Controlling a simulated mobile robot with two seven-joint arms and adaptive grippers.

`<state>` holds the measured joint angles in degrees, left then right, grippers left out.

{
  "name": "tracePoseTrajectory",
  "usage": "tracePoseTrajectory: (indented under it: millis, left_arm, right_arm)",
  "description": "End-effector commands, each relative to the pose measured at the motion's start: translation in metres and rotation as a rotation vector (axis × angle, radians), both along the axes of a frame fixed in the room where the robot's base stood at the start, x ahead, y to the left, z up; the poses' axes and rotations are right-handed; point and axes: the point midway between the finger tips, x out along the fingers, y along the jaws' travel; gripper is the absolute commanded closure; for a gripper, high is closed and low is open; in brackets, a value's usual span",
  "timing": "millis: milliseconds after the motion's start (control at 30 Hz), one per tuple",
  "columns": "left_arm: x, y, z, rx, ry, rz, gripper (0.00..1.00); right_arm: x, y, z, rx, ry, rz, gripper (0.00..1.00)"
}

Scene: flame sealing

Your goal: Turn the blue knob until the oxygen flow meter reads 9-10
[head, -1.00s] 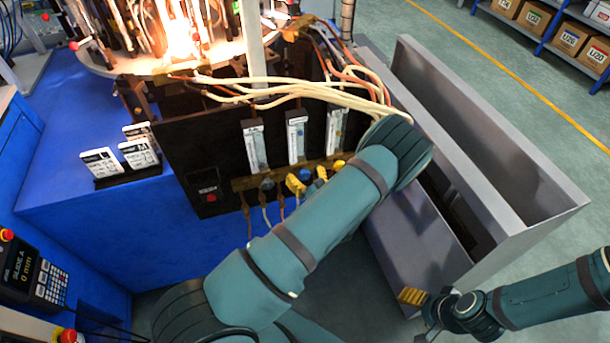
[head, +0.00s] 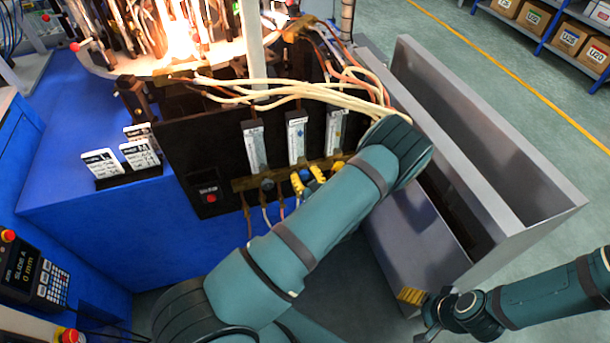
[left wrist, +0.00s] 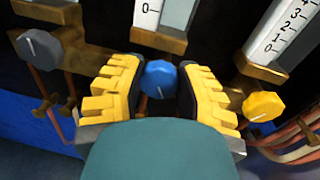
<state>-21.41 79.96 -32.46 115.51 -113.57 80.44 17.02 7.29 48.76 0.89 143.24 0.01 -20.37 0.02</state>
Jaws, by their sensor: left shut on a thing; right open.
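The blue knob (left wrist: 159,79) sits below the middle flow meter (left wrist: 162,22). It also shows in the head view (head: 305,174), partly covered by my fingers. My left gripper (left wrist: 160,88) is shut on the blue knob, with one yellow ridged finger on each side. In the head view my left gripper (head: 309,180) is at the black panel (head: 225,160). The middle flow meter (head: 297,140) stands upright; its reading is too small to tell, and the wrist view shows only its foot, marked 0. My right gripper (head: 427,306) is open and empty at the lower right.
A grey knob (left wrist: 40,49) and a yellow knob (left wrist: 263,106) flank the blue one, each below its own flow meter. Pale hoses (head: 300,90) cross above the panel. A flame (head: 181,35) burns behind. A grey metal trough (head: 500,150) stands right of the panel.

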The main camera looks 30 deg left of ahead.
Motion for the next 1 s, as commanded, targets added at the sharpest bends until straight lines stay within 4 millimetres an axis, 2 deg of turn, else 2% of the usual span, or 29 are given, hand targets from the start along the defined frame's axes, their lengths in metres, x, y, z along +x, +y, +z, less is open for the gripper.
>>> tracePoseTrajectory:
  millis: [33,67,133,433,567,667,1000]
  left_arm:
    - [0.000,0.001,0.001,0.002,-0.002,0.001,1.00]
    - [0.000,0.001,0.001,0.002,-0.002,0.001,0.57]
    - [0.000,0.001,0.001,0.003,-0.001,0.001,0.33]
    - [0.000,0.000,0.000,0.001,0.000,0.001,0.33]
    - [-0.004,-0.006,0.000,0.001,0.002,-0.001,0.33]
    - [-0.011,-0.017,0.001,0.002,0.002,-0.002,0.33]
    - [-0.049,-0.073,0.002,0.003,0.002,-0.003,0.33]
  right_arm:
    - [0.000,0.000,0.000,0.000,0.000,0.000,0.33]
    - [0.000,0.000,0.000,0.000,0.000,0.000,0.33]
    - [0.000,0.000,0.000,0.000,0.000,0.000,0.33]
    - [0.000,0.000,0.000,0.000,0.000,0.000,0.33]
    - [0.000,0.000,0.000,0.000,0.000,0.000,0.33]
    - [0.000,0.000,0.000,0.000,0.000,0.000,0.33]
    - [0.000,0.000,0.000,0.000,0.000,0.000,0.33]
